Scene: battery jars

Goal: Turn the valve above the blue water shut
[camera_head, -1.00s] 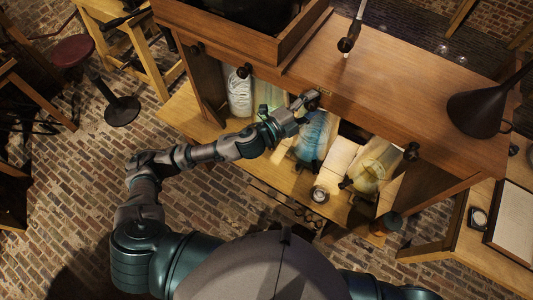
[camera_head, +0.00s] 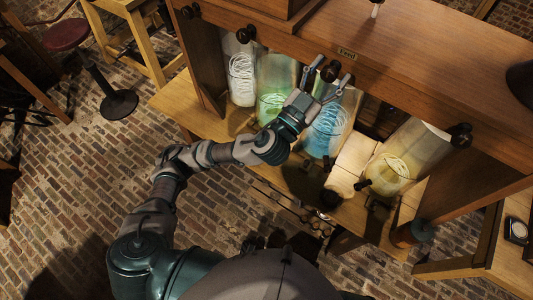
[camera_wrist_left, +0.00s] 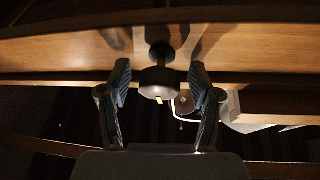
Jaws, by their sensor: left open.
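The valve above the blue water is a dark round knob (camera_head: 331,71) on the front edge of the wooden cabinet. In the left wrist view the knob (camera_wrist_left: 158,84) sits between my open fingers. The jar of blue water (camera_head: 326,128) stands below it, partly hidden by my left gripper. My left gripper (camera_head: 332,73) is open, with one finger on each side of the knob; in the left wrist view (camera_wrist_left: 160,75) gaps show between the fingers and the knob. My right gripper is not in view.
Jars with white coils (camera_head: 241,80), green liquid (camera_head: 272,100) and yellow liquid (camera_head: 402,160) stand on the same shelf. Other dark knobs are at the left (camera_head: 246,34) and right (camera_head: 460,135). The cabinet top (camera_head: 440,60) overhangs the jars.

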